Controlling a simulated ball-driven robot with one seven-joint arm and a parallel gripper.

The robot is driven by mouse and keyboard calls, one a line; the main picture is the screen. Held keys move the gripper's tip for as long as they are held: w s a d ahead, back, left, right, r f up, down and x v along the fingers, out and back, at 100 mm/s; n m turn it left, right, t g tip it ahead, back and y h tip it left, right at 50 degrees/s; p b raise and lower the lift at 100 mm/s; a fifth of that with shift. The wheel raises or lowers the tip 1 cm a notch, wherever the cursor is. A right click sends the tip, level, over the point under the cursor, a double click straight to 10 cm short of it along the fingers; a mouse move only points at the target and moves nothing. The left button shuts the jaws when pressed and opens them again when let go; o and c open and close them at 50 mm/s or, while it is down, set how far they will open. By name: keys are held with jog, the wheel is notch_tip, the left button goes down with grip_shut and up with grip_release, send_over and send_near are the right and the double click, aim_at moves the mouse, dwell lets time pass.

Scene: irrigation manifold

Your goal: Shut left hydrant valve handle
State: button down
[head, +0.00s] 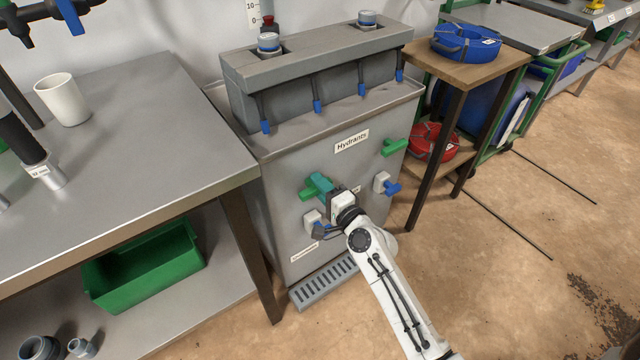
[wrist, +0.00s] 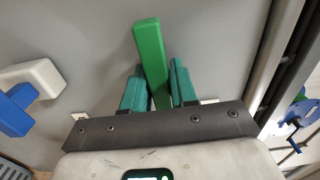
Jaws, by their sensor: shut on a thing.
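The left hydrant valve handle is a bright green bar (head: 307,194) on the front of the grey hydrant cabinet (head: 285,215). In the wrist view the green bar (wrist: 149,55) points up the picture, tilted a little left, and sticks out past my fingers. My gripper (head: 319,182) has teal fingers, one on each side of the bar, shut on it. The fingers also show in the wrist view (wrist: 159,88). The bar's lower end is hidden between and behind the fingers. A second green handle (head: 394,147) is on the cabinet's upper right, apart from my gripper.
White outlets with blue handles sit lower on the cabinet, one at left (head: 313,218) below my gripper and one at right (head: 383,183). A metal bench (head: 130,160) stands close on the left. A wooden stand (head: 480,65) is on the right. Open floor lies in front.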

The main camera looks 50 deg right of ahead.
jog(key=shift+f+m, duration=0.15)
jog(key=shift+m, duration=0.35)
jog(key=c, duration=1)
grip_release()
jog(key=shift+s, duration=0.1)
jog(key=b+v, duration=0.1)
jog(key=v, duration=0.9)
jog(key=shift+s, duration=0.3)
jog(key=shift+a, duration=0.1)
